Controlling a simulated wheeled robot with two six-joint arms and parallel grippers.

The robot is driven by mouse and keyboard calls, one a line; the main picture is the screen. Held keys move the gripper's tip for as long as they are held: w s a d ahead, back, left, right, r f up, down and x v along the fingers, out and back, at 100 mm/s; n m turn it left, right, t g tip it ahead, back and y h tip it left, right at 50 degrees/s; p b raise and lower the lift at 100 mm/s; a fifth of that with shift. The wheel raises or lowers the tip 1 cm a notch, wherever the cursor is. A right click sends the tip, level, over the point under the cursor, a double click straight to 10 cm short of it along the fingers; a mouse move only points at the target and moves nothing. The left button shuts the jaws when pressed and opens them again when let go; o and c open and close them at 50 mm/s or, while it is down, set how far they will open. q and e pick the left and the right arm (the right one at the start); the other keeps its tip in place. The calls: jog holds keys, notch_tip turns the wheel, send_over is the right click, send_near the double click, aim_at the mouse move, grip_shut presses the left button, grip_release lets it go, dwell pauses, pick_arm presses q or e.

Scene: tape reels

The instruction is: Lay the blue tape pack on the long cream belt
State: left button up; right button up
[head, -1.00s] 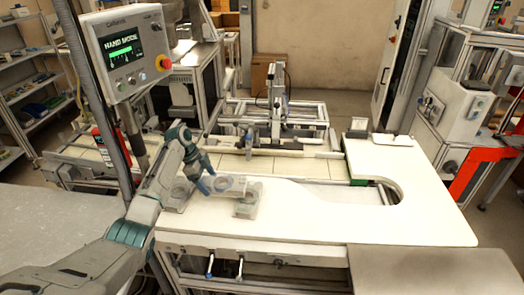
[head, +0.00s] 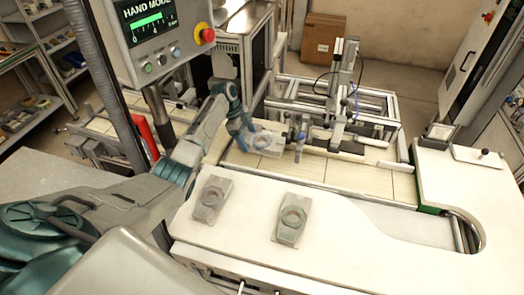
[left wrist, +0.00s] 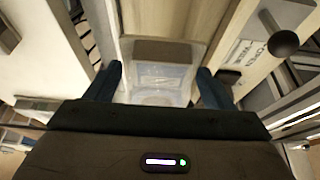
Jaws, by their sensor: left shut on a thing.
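The blue tape pack (head: 266,143) is a clear, flat pack with a bluish ring inside. My left gripper (head: 248,139) is shut on one end of it, and the pack sticks out to the right over the long cream belt (head: 345,174). I cannot tell whether the pack touches the belt. In the left wrist view the clear pack (left wrist: 160,78) sits between the two blue fingers (left wrist: 158,88), with a brown patch on its far part. My right gripper is not in view.
Two other clear packs lie on the white worktop (head: 370,250): one with a dull ring (head: 211,198), one with a greenish-red ring (head: 291,219). A metal fixture (head: 345,115) stands behind the belt. A control panel (head: 160,35) is at upper left. The belt's right part is clear.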

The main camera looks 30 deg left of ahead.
pick_arm(q)
send_over(252, 157)
jog(key=a, duration=0.2)
jog(key=f, duration=0.4)
jog(key=shift+d+f, duration=0.15)
jog(key=shift+d, duration=0.1)
notch_tip(252, 157, down, 3)
jog(key=shift+s+r+b, duration=0.1)
jog(key=shift+s+b, duration=0.05)
jog(key=shift+b, duration=0.65)
jog(key=shift+f, duration=0.2)
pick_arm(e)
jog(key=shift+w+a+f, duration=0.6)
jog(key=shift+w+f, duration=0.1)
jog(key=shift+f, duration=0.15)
pick_arm(q)
jog(key=o, duration=0.7)
jog(key=shift+o, duration=0.6)
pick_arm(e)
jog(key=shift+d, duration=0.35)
pick_arm(q)
jog(key=shift+r, duration=0.1)
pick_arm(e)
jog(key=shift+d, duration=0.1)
